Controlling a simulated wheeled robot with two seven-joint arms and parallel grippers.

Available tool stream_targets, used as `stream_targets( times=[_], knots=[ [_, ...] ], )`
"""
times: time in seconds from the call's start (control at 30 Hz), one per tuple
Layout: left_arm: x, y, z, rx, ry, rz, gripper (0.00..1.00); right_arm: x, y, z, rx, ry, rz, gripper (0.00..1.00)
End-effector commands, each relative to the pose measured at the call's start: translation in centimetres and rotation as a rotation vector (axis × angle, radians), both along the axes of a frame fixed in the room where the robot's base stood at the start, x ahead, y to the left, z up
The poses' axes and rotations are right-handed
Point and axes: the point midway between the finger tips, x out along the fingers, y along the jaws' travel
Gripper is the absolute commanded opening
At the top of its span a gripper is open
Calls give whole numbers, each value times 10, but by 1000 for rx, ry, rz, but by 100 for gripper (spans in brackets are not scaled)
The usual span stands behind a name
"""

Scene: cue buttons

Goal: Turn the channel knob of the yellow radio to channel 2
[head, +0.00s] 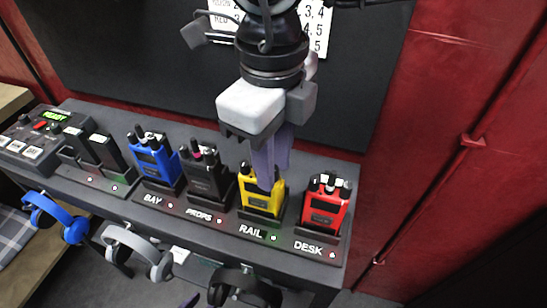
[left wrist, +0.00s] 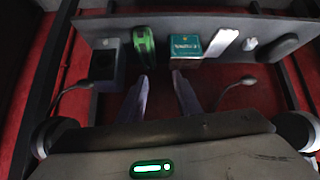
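The yellow radio (head: 262,197) stands upright in its dark charging cradle above the label RAIL in the head view. My right gripper (head: 268,180) comes down from above, its purple fingers reaching the top of this radio. The fingers cover the channel knob, so its setting is hidden, and I cannot tell whether they touch or grip it. Only a purple fingertip of my left gripper (head: 190,301) shows at the bottom edge. In the left wrist view my left gripper (left wrist: 160,76) has its fingers apart with nothing between them.
Beside the yellow radio stand a black radio (head: 205,172), blue radio (head: 153,160) and red radio (head: 325,205). Headsets (head: 140,250) hang along the front. A control box (head: 35,138) is at left. A card (head: 315,28) is partly hidden behind my arm. The left wrist view shows a shelf holding a teal box (left wrist: 186,46).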

Motion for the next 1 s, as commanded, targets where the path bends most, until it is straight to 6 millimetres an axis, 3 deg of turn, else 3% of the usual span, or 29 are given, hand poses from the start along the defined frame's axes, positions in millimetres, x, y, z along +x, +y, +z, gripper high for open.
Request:
stream_targets(
  times=[0.03,0.13,0.57,1.0],
  knots=[
    [1,0,1,0,-2,0,31,0,0,0,0,0,0,16],
    [3,0,1,0,-5,0,31,0,0,0,0,0,0,0],
    [3,0,-2,0,-7,1,31,0,0,0,2,0,54,0],
    [1,0,-20,0,-2,0,31,0,0,-1,3,2,334,0]
  ],
)
